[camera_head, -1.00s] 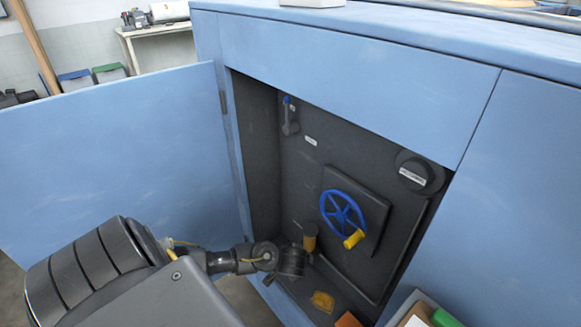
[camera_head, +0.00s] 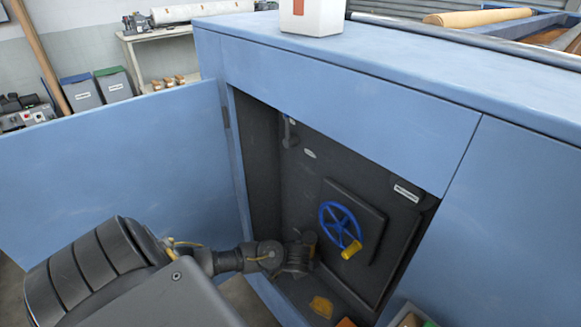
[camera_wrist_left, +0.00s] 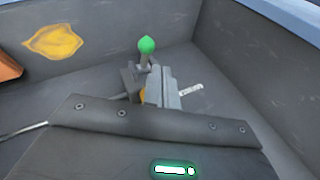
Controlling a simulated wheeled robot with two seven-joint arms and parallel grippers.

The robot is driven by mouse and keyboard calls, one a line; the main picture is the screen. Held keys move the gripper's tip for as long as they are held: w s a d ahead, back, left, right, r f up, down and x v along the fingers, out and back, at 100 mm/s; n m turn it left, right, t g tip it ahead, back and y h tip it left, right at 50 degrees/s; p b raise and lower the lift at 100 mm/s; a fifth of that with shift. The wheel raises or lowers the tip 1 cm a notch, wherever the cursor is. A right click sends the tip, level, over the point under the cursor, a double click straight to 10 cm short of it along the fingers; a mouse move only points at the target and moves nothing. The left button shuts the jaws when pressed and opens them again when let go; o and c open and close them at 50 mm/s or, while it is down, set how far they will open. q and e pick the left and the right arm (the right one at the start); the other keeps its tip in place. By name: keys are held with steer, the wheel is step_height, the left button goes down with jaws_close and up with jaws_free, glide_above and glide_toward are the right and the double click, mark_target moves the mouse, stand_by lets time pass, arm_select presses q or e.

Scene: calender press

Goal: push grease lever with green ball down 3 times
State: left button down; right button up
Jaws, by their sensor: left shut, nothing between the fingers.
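The green ball (camera_wrist_left: 147,46) of the grease lever shows in the left wrist view, on top of a short grey stem (camera_wrist_left: 144,63). My left gripper (camera_wrist_left: 160,88) is shut and empty, just on the near side of the stem; I cannot tell whether they touch. In the head view my left gripper (camera_head: 299,254) is low inside the open cabinet, and the green ball is hidden there. The lever's lower part is mostly hidden behind my fingers. My right gripper is not in view.
A blue handwheel (camera_head: 342,224) with a yellow handle (camera_head: 351,249) is on the cabinet's back wall. A yellow stain (camera_head: 321,306) marks its floor. The blue door (camera_head: 120,165) stands open at left. A white canister (camera_head: 311,16) stands on top.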

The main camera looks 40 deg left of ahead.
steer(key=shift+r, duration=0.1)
